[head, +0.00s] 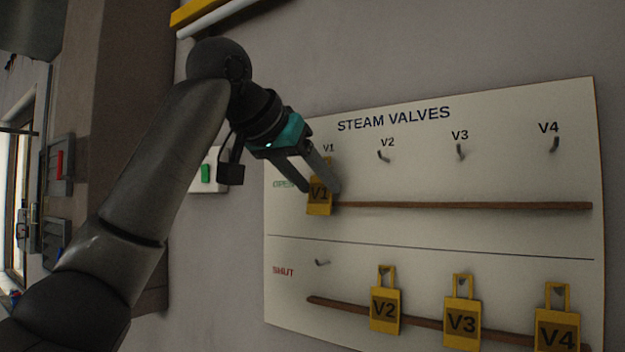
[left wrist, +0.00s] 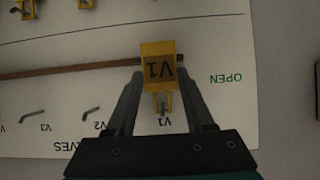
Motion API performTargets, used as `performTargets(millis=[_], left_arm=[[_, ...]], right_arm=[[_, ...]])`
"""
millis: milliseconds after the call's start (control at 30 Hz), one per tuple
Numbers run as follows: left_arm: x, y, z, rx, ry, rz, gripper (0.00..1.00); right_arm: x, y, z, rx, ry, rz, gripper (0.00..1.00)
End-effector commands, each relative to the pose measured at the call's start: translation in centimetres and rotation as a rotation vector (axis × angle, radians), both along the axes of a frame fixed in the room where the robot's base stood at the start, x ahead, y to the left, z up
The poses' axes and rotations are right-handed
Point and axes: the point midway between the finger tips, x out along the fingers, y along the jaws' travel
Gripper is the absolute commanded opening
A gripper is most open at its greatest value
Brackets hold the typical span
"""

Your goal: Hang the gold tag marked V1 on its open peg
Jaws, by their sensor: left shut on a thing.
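The gold tag marked V1 (head: 319,203) is at the left end of the OPEN row on the white board, under the printed V1 label. My left gripper (head: 321,188) is shut on it, one finger on each side. The left wrist view, upside down, shows the tag (left wrist: 158,66) between the fingers (left wrist: 161,80). Its narrow loop (left wrist: 156,102) reaches toward the V1 label, with a grey peg (left wrist: 164,103) showing at the loop. I cannot tell whether the loop is seated on that peg. My right gripper is not in view.
The OPEN pegs V2 (head: 384,156), V3 (head: 461,152) and V4 (head: 554,145) are bare. The SHUT V1 peg (head: 322,262) is bare. Tags V2 (head: 385,326), V3 (head: 462,339) and V4 (head: 557,319) hang in the SHUT row. A brown rail (head: 470,206) crosses the OPEN row.

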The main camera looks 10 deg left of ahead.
Motion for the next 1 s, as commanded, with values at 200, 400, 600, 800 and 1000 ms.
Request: performTargets(millis=[200,400,600,800,1000], left_arm=[[0.0,0.0,0.0,0.000,0.000,0.000,0.02],[0.0,0.0,0.0,0.000,0.000,0.000,0.73],[0.0,0.0,0.0,-0.001,0.000,0.001,0.88],[-0.1,0.1,0.1,0.000,0.000,0.000,0.88],[-1.7,0.8,1.1,-0.002,-0.005,0.002,0.88]], right_arm=[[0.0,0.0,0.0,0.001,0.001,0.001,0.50],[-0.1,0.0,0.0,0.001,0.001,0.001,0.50],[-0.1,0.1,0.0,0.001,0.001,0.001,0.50],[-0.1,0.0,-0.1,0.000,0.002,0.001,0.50],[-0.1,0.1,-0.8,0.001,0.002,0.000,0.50]])
